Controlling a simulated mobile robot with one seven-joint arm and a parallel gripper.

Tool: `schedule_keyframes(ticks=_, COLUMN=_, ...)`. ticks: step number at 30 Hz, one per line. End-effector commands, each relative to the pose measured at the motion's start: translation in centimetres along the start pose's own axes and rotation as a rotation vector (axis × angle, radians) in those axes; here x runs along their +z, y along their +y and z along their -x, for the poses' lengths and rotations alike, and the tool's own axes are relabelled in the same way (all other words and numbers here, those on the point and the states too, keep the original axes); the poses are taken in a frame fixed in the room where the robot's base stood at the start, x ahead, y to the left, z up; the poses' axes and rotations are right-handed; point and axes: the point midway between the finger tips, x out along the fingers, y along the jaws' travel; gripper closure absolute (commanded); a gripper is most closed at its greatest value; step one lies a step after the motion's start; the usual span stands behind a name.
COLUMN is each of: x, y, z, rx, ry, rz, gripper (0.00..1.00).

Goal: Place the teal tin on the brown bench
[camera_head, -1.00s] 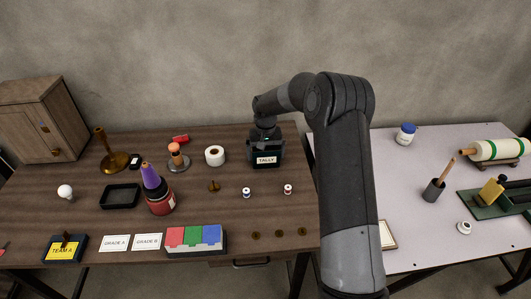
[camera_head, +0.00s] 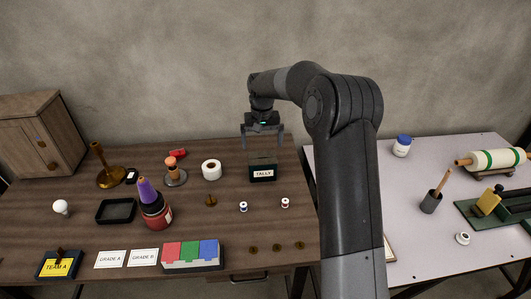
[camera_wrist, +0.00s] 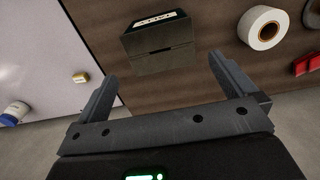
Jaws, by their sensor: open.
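The tin also shows in the wrist view (camera_wrist: 163,60), at top centre, beyond the fingertips.
A white tape roll (camera_head: 211,170) stands left of the tin, and two small spools (camera_head: 285,203) lie in front. A light table (camera_head: 345,180) adjoins on the right, with a blue-lidded jar (camera_head: 402,146).

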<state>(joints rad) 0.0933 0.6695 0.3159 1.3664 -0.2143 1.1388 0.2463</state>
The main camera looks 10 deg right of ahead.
Motion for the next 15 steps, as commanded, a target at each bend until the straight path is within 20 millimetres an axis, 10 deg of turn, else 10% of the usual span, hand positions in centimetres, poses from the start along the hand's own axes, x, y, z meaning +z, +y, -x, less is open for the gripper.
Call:
schedule_keyframes(ticks=7, x=2.7, y=0.3, z=4.4, rx=0.021, ry=0.043, rz=0.015, gripper=0.0)
schedule_keyframes(ticks=15, x=10.2, y=1.7, z=11.6, rx=0.059, ry=0.136, rz=0.034, gripper=0.0)
